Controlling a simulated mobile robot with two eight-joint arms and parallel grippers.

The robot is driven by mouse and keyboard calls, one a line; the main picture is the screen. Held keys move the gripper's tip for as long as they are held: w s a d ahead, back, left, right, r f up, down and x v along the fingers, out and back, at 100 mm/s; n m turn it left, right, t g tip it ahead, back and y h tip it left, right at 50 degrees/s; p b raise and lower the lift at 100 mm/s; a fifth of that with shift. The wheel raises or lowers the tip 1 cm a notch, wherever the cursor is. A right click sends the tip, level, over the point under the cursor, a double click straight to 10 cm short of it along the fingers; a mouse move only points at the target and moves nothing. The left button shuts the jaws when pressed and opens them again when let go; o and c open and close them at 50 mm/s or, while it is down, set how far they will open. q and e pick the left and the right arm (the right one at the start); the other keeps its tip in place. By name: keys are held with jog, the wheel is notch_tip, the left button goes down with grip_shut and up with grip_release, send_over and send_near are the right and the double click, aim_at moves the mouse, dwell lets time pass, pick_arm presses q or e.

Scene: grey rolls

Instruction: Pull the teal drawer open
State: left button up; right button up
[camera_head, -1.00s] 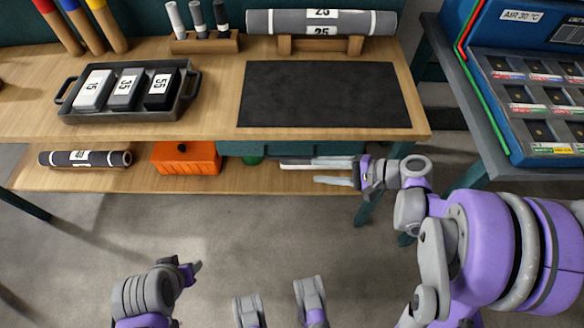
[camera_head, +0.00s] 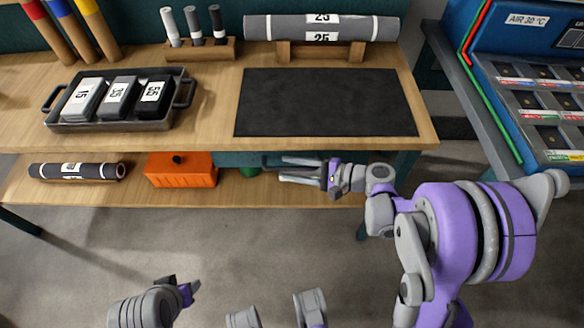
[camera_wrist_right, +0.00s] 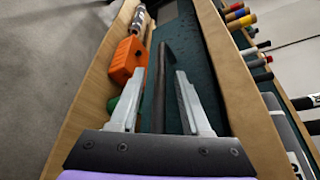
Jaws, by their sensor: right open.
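The teal drawer (camera_head: 228,158) sits under the workbench top, mostly hidden by the tabletop and my right arm. Its front looks flush under the bench edge. In the right wrist view the teal front (camera_wrist_right: 202,62) carries a long dark bar handle (camera_wrist_right: 161,62). My right gripper (camera_head: 282,169) is open at the drawer front. In the wrist view its two fingers (camera_wrist_right: 158,78) lie one on each side of the handle, with a visible gap to the left finger; contact on the right is unclear. My left gripper (camera_head: 190,290) is low at the bottom left, away from the bench, its jaws unclear.
An orange box (camera_head: 181,176), a green item (camera_head: 249,172) and a dark roll (camera_head: 77,171) lie on the lower shelf (camera_head: 110,195). A black mat (camera_head: 325,102), a tray (camera_head: 115,124) and a grey roll (camera_head: 320,27) are on the bench. Floor before the bench is clear.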

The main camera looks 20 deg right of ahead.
jog(key=shift+a, duration=0.1)
grip_shut()
dwell(1.4)
